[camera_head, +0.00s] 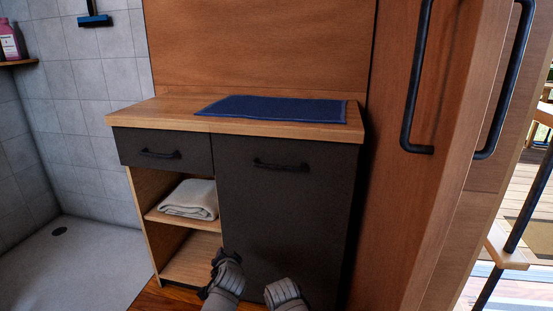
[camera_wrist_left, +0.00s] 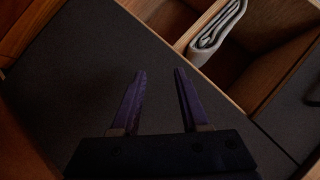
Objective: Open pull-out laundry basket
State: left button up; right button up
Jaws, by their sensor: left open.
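The pull-out laundry basket has a tall dark grey front (camera_head: 285,215) at the right of a wooden cabinet, flush with the cabinet and closed. Its black bar handle (camera_head: 281,165) is near the top edge. My left arm reaches up from the bottom of the head view, low in front of the cabinet. In the left wrist view my left gripper (camera_wrist_left: 160,72) is open and empty, its two fingers apart over the dark front panel (camera_wrist_left: 85,75). The handle is not seen between the fingers. Part of my right arm shows at the bottom; its fingers are not visible.
A closed dark drawer (camera_head: 163,152) sits left of the basket, above open shelves with a folded towel (camera_head: 189,198). A blue mat (camera_head: 275,108) lies on the wooden top. A tall wooden door (camera_head: 410,200) with a black handle stands close at the right.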

pick_arm(q)
jog(key=w+r+m+t+h+p, duration=0.1)
jog(key=w+r+m+t+p, duration=0.2)
jog(key=r, duration=0.6)
jog(key=m+t+h+p, duration=0.3)
jog(key=m+h+p, duration=0.1)
jog(key=m+h, duration=0.45)
send_near(275, 168)
jog(key=w+a+f, duration=0.3)
jog(key=w+a, duration=0.1)
jog(key=w, duration=0.2)
jog(key=s+d+r+m+g+h+p, duration=0.25)
jog(key=d+m+h, duration=0.2)
jog(key=m, duration=0.25)
jog(key=shift+h, duration=0.3)
jog(key=shift+w+a+r+x, duration=0.1)
jog(key=shift+x, duration=1.15)
jog(key=shift+w+a+r+x, duration=0.1)
jog(key=shift+a+x, duration=0.05)
jog(key=shift+x, duration=1.05)
jog(key=shift+w+a+r+x, duration=0.1)
jog(key=shift+x, duration=1.15)
pick_arm(e)
notch_tip(275, 168, up, 11)
pick_arm(q)
jog(key=shift+s, duration=0.1)
grip_shut()
